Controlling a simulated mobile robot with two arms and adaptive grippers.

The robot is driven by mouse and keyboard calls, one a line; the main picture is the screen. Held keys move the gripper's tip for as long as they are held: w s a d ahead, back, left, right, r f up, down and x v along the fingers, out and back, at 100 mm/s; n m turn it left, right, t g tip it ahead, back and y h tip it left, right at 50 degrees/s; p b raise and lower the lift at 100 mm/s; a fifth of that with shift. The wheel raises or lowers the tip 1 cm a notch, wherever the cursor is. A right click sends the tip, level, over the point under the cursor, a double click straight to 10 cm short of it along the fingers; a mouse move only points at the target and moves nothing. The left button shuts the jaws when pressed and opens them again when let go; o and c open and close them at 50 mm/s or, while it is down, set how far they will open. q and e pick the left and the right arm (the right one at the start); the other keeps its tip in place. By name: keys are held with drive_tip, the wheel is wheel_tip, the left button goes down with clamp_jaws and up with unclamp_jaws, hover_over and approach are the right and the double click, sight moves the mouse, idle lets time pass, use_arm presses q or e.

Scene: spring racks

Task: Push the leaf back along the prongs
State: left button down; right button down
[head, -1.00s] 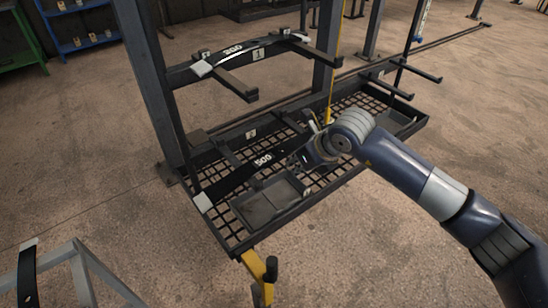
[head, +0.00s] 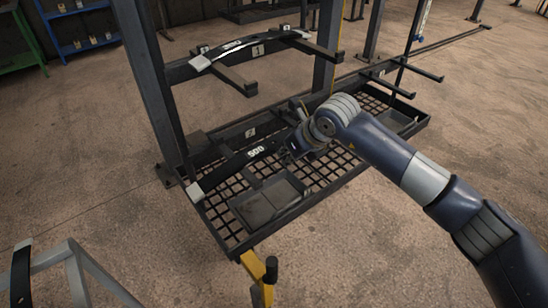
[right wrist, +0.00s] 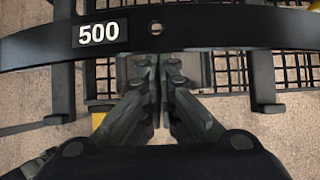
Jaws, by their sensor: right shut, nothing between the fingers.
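The dark curved leaf marked 500 (head: 235,163) lies across the lower pair of prongs of the rack; its right part is hidden behind my arm. In the right wrist view the leaf (right wrist: 215,28) spans the whole width, with its label and a small hole showing. The left prong (right wrist: 63,85) and right prong (right wrist: 262,85) run under it, their upturned ends on my side. My right gripper (head: 292,150) is shut and empty at the leaf's near side, its fingertips (right wrist: 157,58) at the leaf's lower edge near the hole. My left gripper is out of view.
Another leaf (head: 240,45) rests on the upper prongs. Below is a mesh shelf (head: 325,172) with a grey tray (head: 262,205). A yellow post (head: 258,268) stands in front, and a grey stand (head: 75,265) at lower left. Bare floor lies around.

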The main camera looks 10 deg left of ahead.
sight(280, 146)
drive_tip(key=shift+w+a+r+b, duration=0.15)
drive_tip(key=shift+w+a+b, duration=1.4)
drive_tip(key=shift+w+a, duration=0.8)
drive_tip(key=shift+s+d, duration=1.15)
drive_tip(key=shift+d, duration=0.05)
drive_tip(key=shift+s+d, duration=1)
drive_tip(key=shift+s, duration=0.1)
drive_tip(key=shift+d, duration=0.1)
